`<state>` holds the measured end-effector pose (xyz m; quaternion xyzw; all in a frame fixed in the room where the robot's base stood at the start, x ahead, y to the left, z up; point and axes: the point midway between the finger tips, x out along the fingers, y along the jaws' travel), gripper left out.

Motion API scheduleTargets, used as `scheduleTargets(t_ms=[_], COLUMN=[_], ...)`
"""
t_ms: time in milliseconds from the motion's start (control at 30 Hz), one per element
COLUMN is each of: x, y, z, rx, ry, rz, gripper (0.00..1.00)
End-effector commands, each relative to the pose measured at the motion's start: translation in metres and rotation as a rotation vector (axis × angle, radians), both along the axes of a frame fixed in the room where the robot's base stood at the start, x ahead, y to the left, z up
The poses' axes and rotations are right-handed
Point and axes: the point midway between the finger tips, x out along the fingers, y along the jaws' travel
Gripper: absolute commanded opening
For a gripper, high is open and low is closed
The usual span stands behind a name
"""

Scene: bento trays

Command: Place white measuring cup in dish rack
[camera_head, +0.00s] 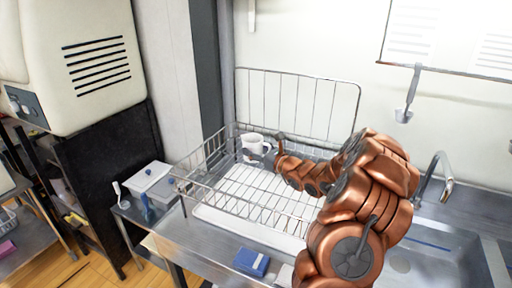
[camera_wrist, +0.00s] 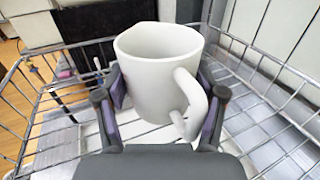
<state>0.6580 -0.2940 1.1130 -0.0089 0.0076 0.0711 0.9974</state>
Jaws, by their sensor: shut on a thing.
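The white measuring cup (camera_head: 252,144) is upright in my gripper (camera_head: 263,152), over the back left part of the wire dish rack (camera_head: 203,187). In the wrist view the cup (camera_wrist: 160,75) fills the middle, with its handle toward the lower right. My gripper's two fingers (camera_wrist: 160,112) press on its left and right sides. The rack's wire walls (camera_wrist: 285,112) show on both sides of the cup. I cannot tell whether the cup's bottom touches the rack floor; it is hidden in the wrist view.
The rack stands on a metal counter with a sink and tap (camera_head: 446,187) to the right. A blue sponge-like item (camera_head: 251,262) lies in front of the rack. White lidded containers (camera_head: 152,177) stand left of it. A ladle (camera_head: 407,100) hangs on the wall.

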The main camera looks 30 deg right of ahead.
Motion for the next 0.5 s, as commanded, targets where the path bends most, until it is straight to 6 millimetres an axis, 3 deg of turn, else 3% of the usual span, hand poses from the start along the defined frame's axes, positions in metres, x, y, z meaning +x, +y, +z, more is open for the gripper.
scheduleTargets(t_ms=[500], x=[0.0002], y=[0.0002], z=[-0.0072], rx=[0.000], ry=[-0.001], rz=[0.001], gripper=[0.19])
